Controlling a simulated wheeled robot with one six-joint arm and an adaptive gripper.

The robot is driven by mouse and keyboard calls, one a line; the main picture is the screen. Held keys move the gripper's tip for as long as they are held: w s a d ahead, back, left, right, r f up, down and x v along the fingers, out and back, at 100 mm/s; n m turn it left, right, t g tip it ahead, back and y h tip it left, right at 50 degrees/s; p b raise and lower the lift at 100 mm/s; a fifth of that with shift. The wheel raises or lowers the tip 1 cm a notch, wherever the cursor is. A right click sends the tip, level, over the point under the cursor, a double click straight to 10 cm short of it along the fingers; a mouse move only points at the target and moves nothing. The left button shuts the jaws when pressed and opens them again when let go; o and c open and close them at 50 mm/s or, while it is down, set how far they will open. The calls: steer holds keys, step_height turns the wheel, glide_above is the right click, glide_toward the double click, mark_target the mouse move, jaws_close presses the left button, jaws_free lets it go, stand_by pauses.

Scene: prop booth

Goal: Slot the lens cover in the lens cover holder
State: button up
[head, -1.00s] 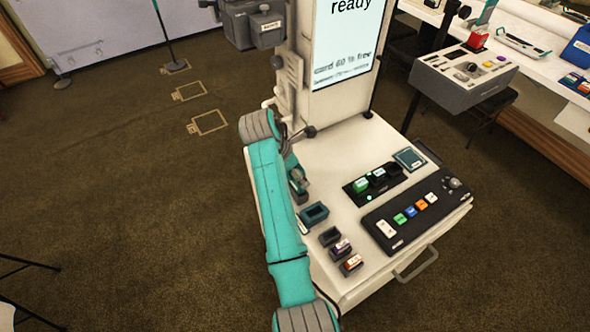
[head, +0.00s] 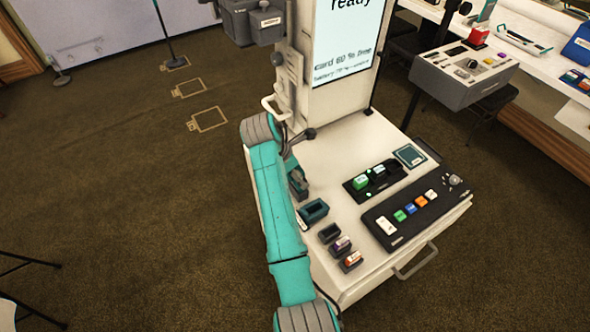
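My teal arm crosses the left side of the white cart top (head: 335,160) and hides part of it. The end of my arm is mostly behind its own link; a small grey-teal part, likely my gripper (head: 296,175), shows just right of it, by a dark block (head: 298,190). Its fingers cannot be made out. I cannot tell for sure which item is the lens cover or its holder. An open dark teal box (head: 313,211) stands right of my arm, with several small dark blocks (head: 341,245) in front of it.
A black tray (head: 378,192) holds a green block (head: 360,182) and dark blocks. A flat dark teal square (head: 410,157) lies behind it. A black control panel (head: 418,210) with coloured keys fills the cart's right front. A screen (head: 345,45) stands at the back.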

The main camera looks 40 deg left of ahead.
stand_by(0.3)
steer(key=o, duration=0.8)
steer(key=shift+o, duration=0.2)
steer(key=shift+r, duration=0.1)
steer(key=shift+r, duration=3.35)
